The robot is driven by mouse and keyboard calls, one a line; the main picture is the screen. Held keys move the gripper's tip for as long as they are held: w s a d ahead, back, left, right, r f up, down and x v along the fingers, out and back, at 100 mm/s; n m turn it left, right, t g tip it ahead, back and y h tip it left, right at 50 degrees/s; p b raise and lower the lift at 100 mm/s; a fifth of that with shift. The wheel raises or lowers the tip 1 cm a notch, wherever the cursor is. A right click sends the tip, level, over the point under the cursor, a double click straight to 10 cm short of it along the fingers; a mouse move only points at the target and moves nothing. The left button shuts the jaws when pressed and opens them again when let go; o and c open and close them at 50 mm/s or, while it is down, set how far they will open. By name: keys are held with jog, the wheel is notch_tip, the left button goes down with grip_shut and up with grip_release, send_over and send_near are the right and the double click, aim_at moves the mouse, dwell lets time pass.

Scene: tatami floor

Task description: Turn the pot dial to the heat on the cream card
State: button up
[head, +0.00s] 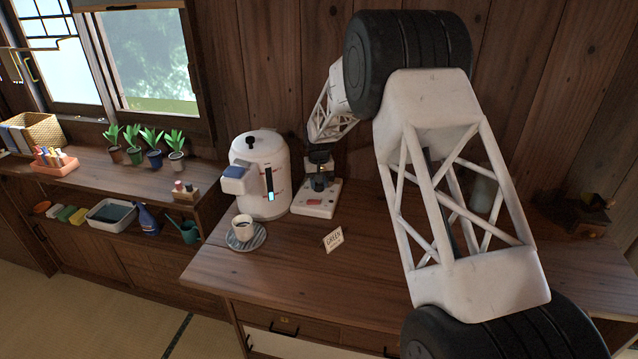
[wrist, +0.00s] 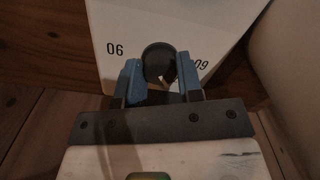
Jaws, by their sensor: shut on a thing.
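The pot (head: 252,190) is white with a dark lid knob, a blue-grey spout and a lit level gauge. The dial (wrist: 158,56) is a dark round knob on a white panel (head: 316,204) just right of the pot. My gripper (wrist: 160,82) has its blue fingers on both sides of the dial, shut on it; in the head view my gripper (head: 320,170) is small and dark above the panel. Numbers show either side of the dial, looking like 06 and 09, tilted or inverted. The cream card (head: 333,239) stands in front, seemingly reading GREEN; its smaller print is unreadable.
A cup (head: 243,227) sits on a striped saucer (head: 258,240) in front of the pot. Potted plants (head: 150,147) line the left shelf. A dark object (head: 575,216) stands at the right. The front of the counter (head: 270,272) is clear.

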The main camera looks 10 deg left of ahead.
aim_at(319, 184)
jog(key=shift+m, duration=0.6)
jog(key=o, duration=0.9)
jog(key=shift+r, duration=0.15)
jog(key=shift+r, duration=3.8)
jog(key=shift+d+r, duration=0.1)
